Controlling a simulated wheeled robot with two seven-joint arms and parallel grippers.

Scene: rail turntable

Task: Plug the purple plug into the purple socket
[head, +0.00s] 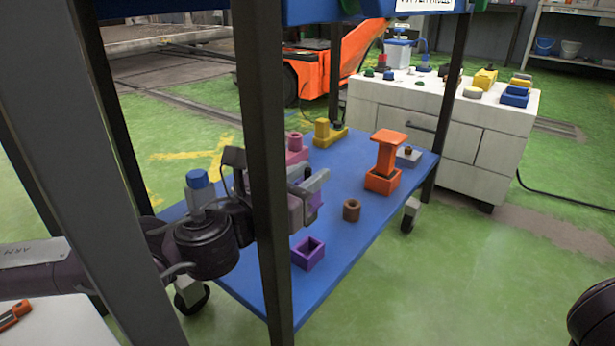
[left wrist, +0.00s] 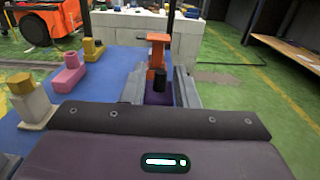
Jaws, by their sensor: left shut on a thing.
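The purple plug (head: 316,201) is between the fingers of my left gripper (head: 312,186), which is shut on it above the blue lower shelf of a cart. In the left wrist view the purple plug (left wrist: 156,99) shows between the two grey fingers (left wrist: 160,92). Its lower part is hidden there. The purple socket (head: 308,256) is a small open-topped square box on the shelf, below and nearer than the held plug and apart from it. The socket looks empty. A dark cart post hides part of my left arm. My right gripper is not in view.
On the blue shelf (head: 335,262) stand an orange plug in its socket (head: 384,181), a brown ring (head: 351,210), a pink piece (head: 297,157), a yellow piece (head: 328,138) and a grey socket (head: 408,158). A cart post (head: 267,180) stands close beside my left gripper.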

